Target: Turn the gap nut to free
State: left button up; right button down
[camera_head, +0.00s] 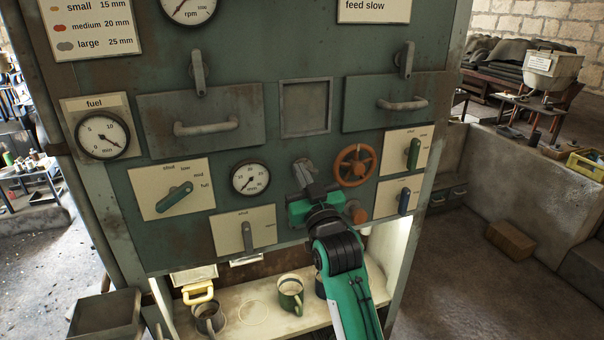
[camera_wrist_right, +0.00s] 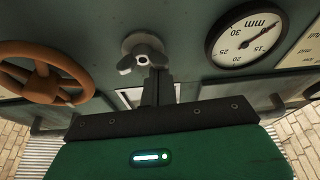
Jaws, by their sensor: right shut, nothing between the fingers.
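The gap nut is a grey metal wing nut (camera_wrist_right: 143,55) on the panel, between the mm gauge (camera_wrist_right: 248,38) and the orange handwheel (camera_wrist_right: 45,70) in the right wrist view. In the head view the nut (camera_head: 302,168) shows just above my right gripper (camera_head: 308,188), which partly covers it. My right gripper is shut with nothing between its fingers. In the right wrist view its dark closed fingers (camera_wrist_right: 158,86) point at the panel right beside the nut's wing. I cannot tell whether they touch it. My left gripper is not in view.
The handwheel (camera_head: 355,166) is close to the right of my gripper. The mm gauge (camera_head: 250,178) is to its left. Lever plates (camera_head: 145,180) and drawer handles (camera_head: 205,128) stick out around. A lit shelf below holds mugs (camera_head: 291,293). A red knob (camera_head: 357,213) sits low right.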

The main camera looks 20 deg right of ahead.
jog(key=shift+f+n+y, duration=0.1)
jog(key=shift+n+y, duration=0.2)
jog(key=shift+n, duration=0.3)
jog(key=n+y+p, duration=0.1)
jog(key=n, duration=0.1)
jog(key=n+y+p, duration=0.1)
jog(key=n+p, duration=0.1)
jog(key=shift+f+n+g, duration=0.1)
jog(key=shift+n+g, duration=0.3)
jog(key=n+g+y+p, duration=0.1)
jog(key=n+p, duration=0.2)
jog(key=n, duration=0.1)
jog(key=f+n+g+y+p, duration=0.1)
jog(key=n+p, duration=0.2)
jog(key=n, duration=0.2)
jog(key=f+n+g+p, duration=0.1)
jog(key=n+p, duration=0.2)
jog(key=n, duration=0.1)
jog(key=shift+d+n+g+y, duration=0.25)
jog(key=shift+n+g+y, duration=0.05)
jog(key=shift+g+y, duration=0.1)
jog(key=shift+f+p, duration=0.1)
jog(key=shift+p, duration=0.35)
jog(key=shift+f, duration=0.1)
jog(key=shift+w, duration=0.1)
